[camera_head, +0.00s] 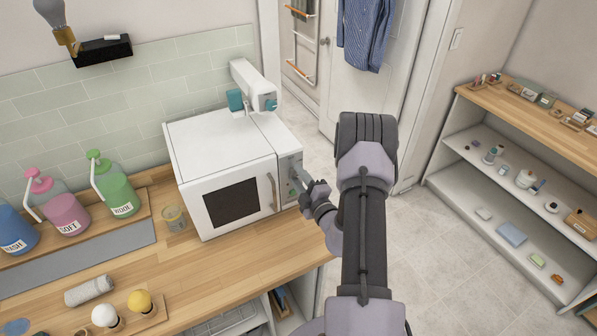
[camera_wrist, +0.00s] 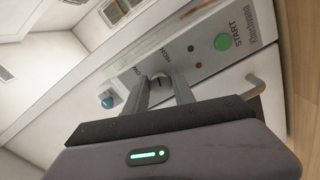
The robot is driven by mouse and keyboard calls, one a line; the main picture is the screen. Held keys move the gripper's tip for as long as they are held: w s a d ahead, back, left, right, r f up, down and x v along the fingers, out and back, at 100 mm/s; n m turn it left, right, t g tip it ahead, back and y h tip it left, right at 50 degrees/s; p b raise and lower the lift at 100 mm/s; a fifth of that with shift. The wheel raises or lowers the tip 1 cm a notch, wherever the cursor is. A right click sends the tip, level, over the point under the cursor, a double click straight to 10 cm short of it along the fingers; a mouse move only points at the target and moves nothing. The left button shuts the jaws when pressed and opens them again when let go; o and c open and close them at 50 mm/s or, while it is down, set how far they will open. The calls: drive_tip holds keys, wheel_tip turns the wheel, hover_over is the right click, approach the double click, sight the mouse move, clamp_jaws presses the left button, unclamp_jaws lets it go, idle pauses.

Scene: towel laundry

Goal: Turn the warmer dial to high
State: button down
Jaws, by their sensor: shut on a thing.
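The warmer (camera_head: 222,165) is a white box with a dark window and a curved handle, standing on the wooden counter. Its control panel (camera_head: 290,178) is on the right of its front. In the wrist view the panel (camera_wrist: 185,60) carries a green START button (camera_wrist: 223,42) and the lettering LOW and HIGH. The small round dial (camera_wrist: 158,82) is between my gripper's fingertips (camera_wrist: 160,88), and the fingers are shut on it. Its pointer setting is too small to read. In the head view my gripper (camera_head: 303,185) is at the panel and covers the dial.
A glass jar (camera_head: 174,218) is close to the warmer's left side. Pump bottles (camera_head: 115,190) stand farther left. The floor (camera_head: 440,235) right of the counter is clear up to the shelf unit (camera_head: 520,165).

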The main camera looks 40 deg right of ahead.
drive_tip(key=shift+r+m+p, duration=0.1)
drive_tip(key=shift+m+p, duration=0.45)
drive_tip(key=shift+m, duration=0.45)
drive_tip(key=c, duration=1.1)
unclamp_jaws()
drive_tip(key=shift+w, duration=0.1)
drive_tip(key=b+v, duration=0.1)
drive_tip(key=v, duration=1.6)
drive_tip(key=shift+s, duration=0.25)
